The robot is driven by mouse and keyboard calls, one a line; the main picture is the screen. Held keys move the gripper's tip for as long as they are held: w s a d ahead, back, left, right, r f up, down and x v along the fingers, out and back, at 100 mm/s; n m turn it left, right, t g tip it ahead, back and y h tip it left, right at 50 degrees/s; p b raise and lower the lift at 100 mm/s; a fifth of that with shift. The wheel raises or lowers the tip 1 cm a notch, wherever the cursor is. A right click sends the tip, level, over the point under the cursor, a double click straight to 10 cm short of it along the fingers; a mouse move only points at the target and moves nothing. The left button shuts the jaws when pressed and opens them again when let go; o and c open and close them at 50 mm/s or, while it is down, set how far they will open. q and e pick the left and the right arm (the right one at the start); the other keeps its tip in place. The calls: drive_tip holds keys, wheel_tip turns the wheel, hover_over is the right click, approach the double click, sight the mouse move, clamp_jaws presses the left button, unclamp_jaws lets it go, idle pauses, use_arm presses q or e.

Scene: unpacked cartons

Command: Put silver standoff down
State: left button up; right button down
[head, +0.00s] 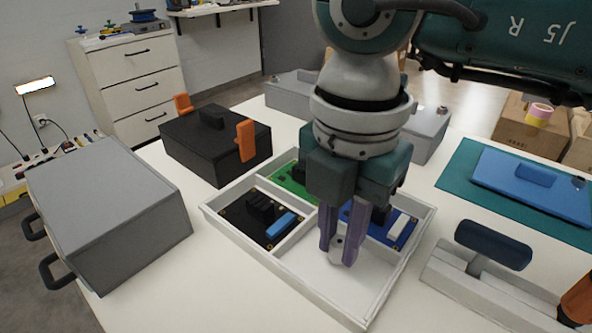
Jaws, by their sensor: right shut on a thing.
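My right gripper (342,242) points down over the white divided tray (289,241) and is shut on the silver standoff (337,248), a small grey piece between its purple fingers. The fingertips are over the empty front compartment of the tray. I cannot tell whether the standoff touches the tray floor. A black board (261,219) lies in the left compartment, a green board (292,181) in the back one, and a blue board (391,228) in the right one, partly hidden by the gripper. My left gripper is not in view.
A grey case (107,210) with black handles stands at the left, and a black case (213,147) with orange latches behind the tray. A white fixture (474,279) with a dark roller is at the right. A blue case (533,185) lies on a teal mat (453,172).

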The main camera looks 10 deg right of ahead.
sight(340, 241)
drive_tip(key=shift+f, duration=0.85)
drive_tip(key=shift+f, duration=0.1)
drive_tip(key=c, duration=0.8)
unclamp_jaws()
drive_tip(key=shift+r, duration=0.4)
wheel_tip(340, 241, up, 12)
drive_tip(key=shift+f+p, duration=0.25)
drive_tip(key=shift+p, duration=0.7)
